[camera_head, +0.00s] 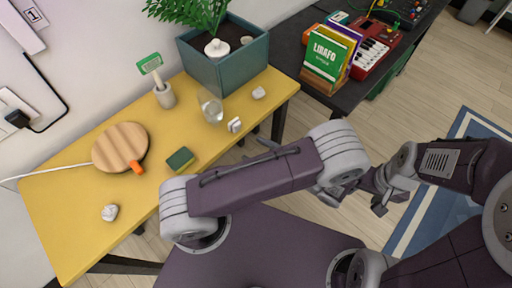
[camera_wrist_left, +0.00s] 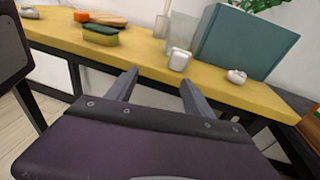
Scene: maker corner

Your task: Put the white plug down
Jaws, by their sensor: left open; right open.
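The white plug (camera_head: 234,125) appears to be the small white blocky thing resting on the yellow table (camera_head: 75,237) near its front edge. It also shows in the left wrist view (camera_wrist_left: 179,60), beyond the fingers and apart from them. My left gripper (camera_head: 262,150) is open and empty, just off the table's front edge, partly hidden by my own arm. In the left wrist view its two fingers (camera_wrist_left: 158,82) are spread with nothing between them. My right gripper (camera_head: 383,200) is open and empty over the floor, right of the table.
A clear glass (camera_head: 210,107) stands close behind the plug, with a white lump (camera_head: 259,92) to its right. A green and yellow sponge (camera_head: 180,159), a round wooden board (camera_head: 121,143) and a teal planter (camera_head: 223,72) are also on the table. The front left has free room.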

